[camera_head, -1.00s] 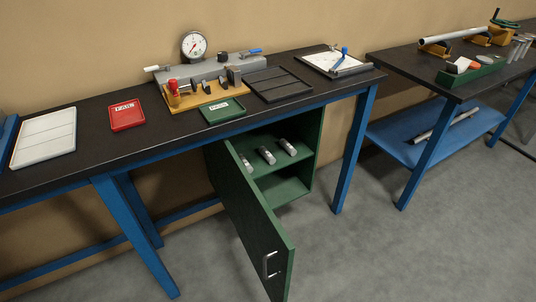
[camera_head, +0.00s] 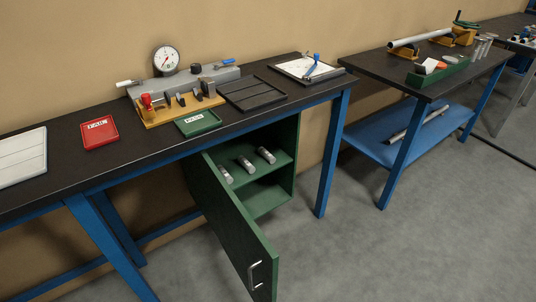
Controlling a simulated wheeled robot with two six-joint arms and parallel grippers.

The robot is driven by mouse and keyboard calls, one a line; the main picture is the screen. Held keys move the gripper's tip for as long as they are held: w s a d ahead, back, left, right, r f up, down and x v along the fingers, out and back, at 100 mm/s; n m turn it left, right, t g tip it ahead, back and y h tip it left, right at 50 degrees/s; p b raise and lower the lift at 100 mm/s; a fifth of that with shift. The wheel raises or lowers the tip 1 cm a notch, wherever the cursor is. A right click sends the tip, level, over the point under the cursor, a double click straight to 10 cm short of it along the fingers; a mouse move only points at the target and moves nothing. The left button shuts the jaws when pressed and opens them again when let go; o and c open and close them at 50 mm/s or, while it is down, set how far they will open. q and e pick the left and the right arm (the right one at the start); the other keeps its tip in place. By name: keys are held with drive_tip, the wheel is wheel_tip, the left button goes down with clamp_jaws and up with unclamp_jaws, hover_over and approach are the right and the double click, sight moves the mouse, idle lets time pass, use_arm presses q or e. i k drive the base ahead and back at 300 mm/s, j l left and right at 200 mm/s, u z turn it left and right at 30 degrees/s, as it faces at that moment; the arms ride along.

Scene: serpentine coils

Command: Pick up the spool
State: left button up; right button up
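No object in the head view can be clearly told as a spool. Three small grey metal cylindrical pieces lie on the upper shelf of the open green cabinet: a left one (camera_head: 225,174), a middle one (camera_head: 246,164) and a right one (camera_head: 266,155). Whether any of them is the spool I cannot tell. A grey metal block with a dial gauge (camera_head: 166,58) stands on the black bench above. Neither of my grippers is in view.
The green cabinet door (camera_head: 232,225) stands open toward me. A red tray (camera_head: 99,133), a small green tray (camera_head: 198,123) and a black tray (camera_head: 250,93) sit on the bench. A second bench (camera_head: 430,88) stands right. Grey floor (camera_head: 400,245) is clear in front.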

sight(229, 179)
drive_tip(key=i+l+u, duration=0.15)
drive_tip(key=l+u, duration=0.15)
drive_tip(key=i+l+u, duration=0.15)
drive_tip(key=l+u, duration=0.45)
drive_tip(key=l, duration=0.15)
drive_tip(key=i+l, duration=0.1)
drive_tip(key=l, duration=0.5)
drive_tip(key=i+l+u, duration=0.15)
drive_tip(key=l, duration=1.1)
drive_tip(key=i+l+u, duration=0.1)
drive_tip(key=l, duration=0.5)
drive_tip(key=i, duration=0.05)
